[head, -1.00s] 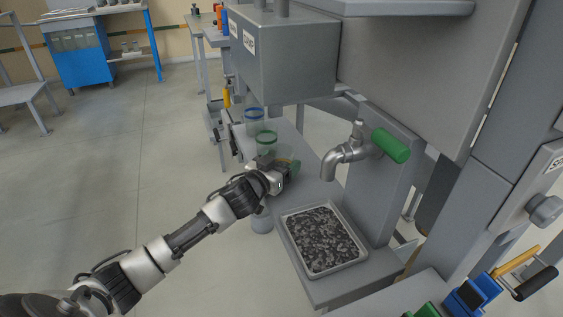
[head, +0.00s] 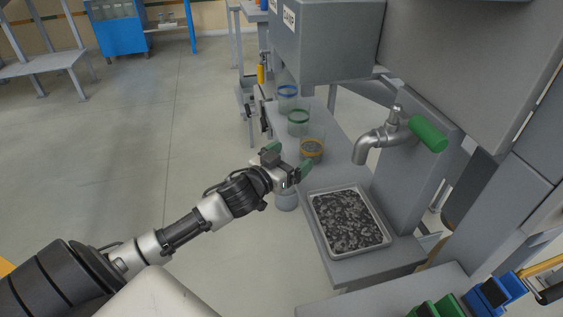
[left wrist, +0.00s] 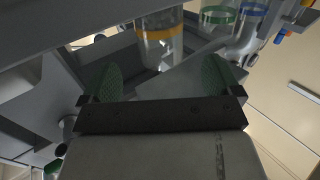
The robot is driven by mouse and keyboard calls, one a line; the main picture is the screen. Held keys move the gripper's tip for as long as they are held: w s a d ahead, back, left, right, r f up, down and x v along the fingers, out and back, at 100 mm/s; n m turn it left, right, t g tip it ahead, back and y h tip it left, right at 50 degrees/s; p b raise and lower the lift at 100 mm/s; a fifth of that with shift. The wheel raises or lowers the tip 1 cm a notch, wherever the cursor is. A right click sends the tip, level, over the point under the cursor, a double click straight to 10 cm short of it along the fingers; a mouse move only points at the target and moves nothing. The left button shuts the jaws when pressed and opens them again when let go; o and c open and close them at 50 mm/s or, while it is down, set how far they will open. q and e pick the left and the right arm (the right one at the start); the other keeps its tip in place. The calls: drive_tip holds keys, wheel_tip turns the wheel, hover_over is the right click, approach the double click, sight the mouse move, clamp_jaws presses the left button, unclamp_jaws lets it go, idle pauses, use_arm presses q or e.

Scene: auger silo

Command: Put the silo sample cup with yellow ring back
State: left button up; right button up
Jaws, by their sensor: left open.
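The clear sample cup with the yellow ring (head: 312,151) stands upright on the narrow grey shelf (head: 335,150), nearest in a row with a green-ringed cup (head: 298,122) and a blue-ringed cup (head: 287,92). My right gripper is not in view.
A tray of dark granules (head: 349,220) lies on the shelf's near end. A metal tap with a green handle (head: 428,134) overhangs it at the right. A grey box (head: 325,45) hangs above the shelf's far part. Open floor (head: 130,140) lies to the left.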

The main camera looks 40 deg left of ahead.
use_arm(q)
drive_tip(key=shift+s+a, duration=0.15)
drive_tip(key=shift+s, duration=0.65)
drive_tip(key=shift+s+a, duration=0.1)
drive_tip(key=shift+s, duration=0.65)
